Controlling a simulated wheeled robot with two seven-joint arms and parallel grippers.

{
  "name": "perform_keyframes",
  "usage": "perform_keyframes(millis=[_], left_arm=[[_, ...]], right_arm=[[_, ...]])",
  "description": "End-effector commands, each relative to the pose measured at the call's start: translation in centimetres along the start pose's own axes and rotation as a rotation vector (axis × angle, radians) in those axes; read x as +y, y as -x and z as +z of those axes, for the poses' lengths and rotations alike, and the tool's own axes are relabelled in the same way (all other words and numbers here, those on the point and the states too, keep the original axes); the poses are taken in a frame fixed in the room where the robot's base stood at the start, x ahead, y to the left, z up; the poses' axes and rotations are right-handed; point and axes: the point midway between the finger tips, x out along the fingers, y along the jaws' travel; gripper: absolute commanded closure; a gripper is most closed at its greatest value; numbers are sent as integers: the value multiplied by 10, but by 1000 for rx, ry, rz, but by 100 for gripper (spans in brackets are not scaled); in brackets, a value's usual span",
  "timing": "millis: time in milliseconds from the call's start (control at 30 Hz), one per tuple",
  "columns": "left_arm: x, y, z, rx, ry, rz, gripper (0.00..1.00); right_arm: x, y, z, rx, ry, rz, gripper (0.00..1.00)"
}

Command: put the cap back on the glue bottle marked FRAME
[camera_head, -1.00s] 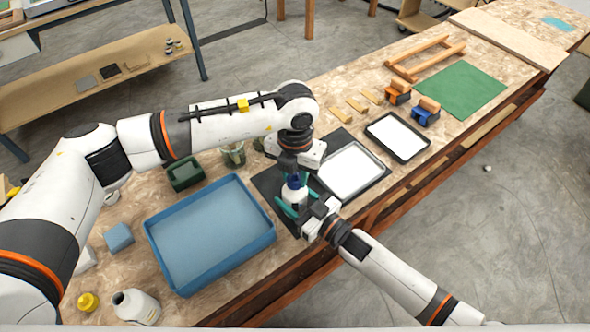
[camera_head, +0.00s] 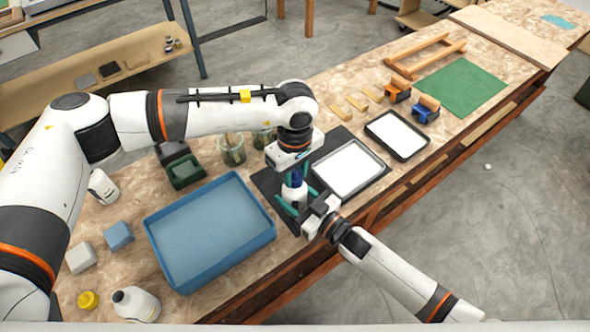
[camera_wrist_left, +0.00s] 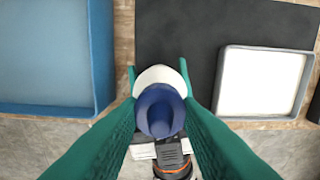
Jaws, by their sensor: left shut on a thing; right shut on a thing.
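A white bottle (camera_head: 293,195) stands upright near the front edge of the dark mat (camera_head: 268,183). My right gripper (camera_head: 290,208) is shut around its body from the front. A dark blue cap (camera_head: 296,180) is at the bottle's top; it also shows in the left wrist view (camera_wrist_left: 160,110), in line with the white bottle (camera_wrist_left: 160,75). My left gripper (camera_wrist_left: 160,112) is shut on the cap, with a green finger on each side. Whether the cap is seated on the neck cannot be told. No FRAME marking is readable.
A blue tray (camera_head: 149,235) lies left of the mat, and a white-filled tray (camera_head: 377,168) lies right of the bottle. Glass jars (camera_head: 232,150) stand behind the blue tray.

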Motion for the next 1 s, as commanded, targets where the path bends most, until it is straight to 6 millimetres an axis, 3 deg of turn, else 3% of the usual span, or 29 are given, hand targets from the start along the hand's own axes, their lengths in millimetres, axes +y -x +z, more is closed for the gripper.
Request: perform_keyframes(millis=[600,800,1000], left_arm=[[1,-1,2,-1,-1422,1,89],[0,-1,2,-2,-1619,1,89],[0,-1,2,-2,-1633,1,89]], right_arm=[[-1,0,0,1,0,-1,100],[-1,0,0,1,0,-1,100],[-1,0,0,1,0,-1,100]])
